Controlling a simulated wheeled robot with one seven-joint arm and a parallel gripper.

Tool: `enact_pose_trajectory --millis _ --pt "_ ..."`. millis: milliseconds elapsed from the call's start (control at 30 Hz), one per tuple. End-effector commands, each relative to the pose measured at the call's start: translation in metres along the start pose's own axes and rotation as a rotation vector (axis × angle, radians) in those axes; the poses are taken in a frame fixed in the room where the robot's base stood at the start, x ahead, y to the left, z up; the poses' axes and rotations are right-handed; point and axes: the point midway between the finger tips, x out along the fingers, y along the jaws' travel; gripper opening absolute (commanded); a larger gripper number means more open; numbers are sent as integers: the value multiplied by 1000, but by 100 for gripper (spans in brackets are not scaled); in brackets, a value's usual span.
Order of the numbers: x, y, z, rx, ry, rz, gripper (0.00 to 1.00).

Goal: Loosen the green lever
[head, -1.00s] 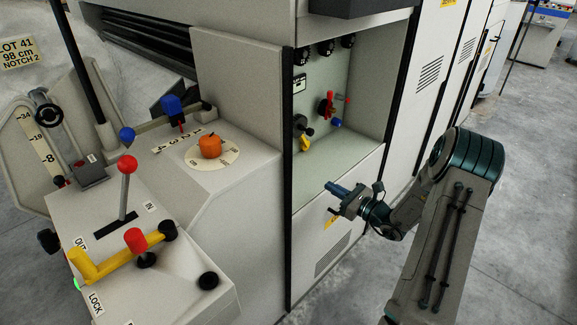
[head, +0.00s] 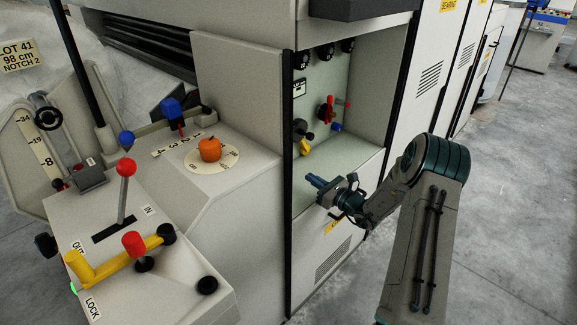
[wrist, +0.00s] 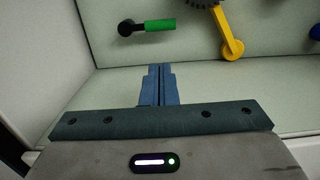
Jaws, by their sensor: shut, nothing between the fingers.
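The green lever (wrist: 160,25) shows in the wrist view, a short green handle lying level to the right of its black round pivot (wrist: 126,27), on the pale back panel of a recess. I cannot make it out in the head view. My gripper (wrist: 160,70) is shut and empty, its blue fingers pressed together and pointing toward the panel just below the green handle, apart from it. In the head view my gripper (head: 311,180) is at the lower front of the recess.
A yellow lever (wrist: 230,42) sits right of the green one; it also shows in the head view (head: 304,147). A red lever (head: 328,109) and a blue knob (head: 337,127) are on the same panel. The recess side wall (wrist: 62,50) stands close on the left.

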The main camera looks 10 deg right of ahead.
Motion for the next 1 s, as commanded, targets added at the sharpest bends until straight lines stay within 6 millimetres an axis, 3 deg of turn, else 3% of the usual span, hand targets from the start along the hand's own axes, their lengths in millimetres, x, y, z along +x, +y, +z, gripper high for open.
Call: enact_pose_trajectory --millis 300,500,1000 --pt "70 1 -1 -2 -1 3 0" --pt "98 0 -1 -1 1 1 0" --pt "111 2 0 1 1 0 0"
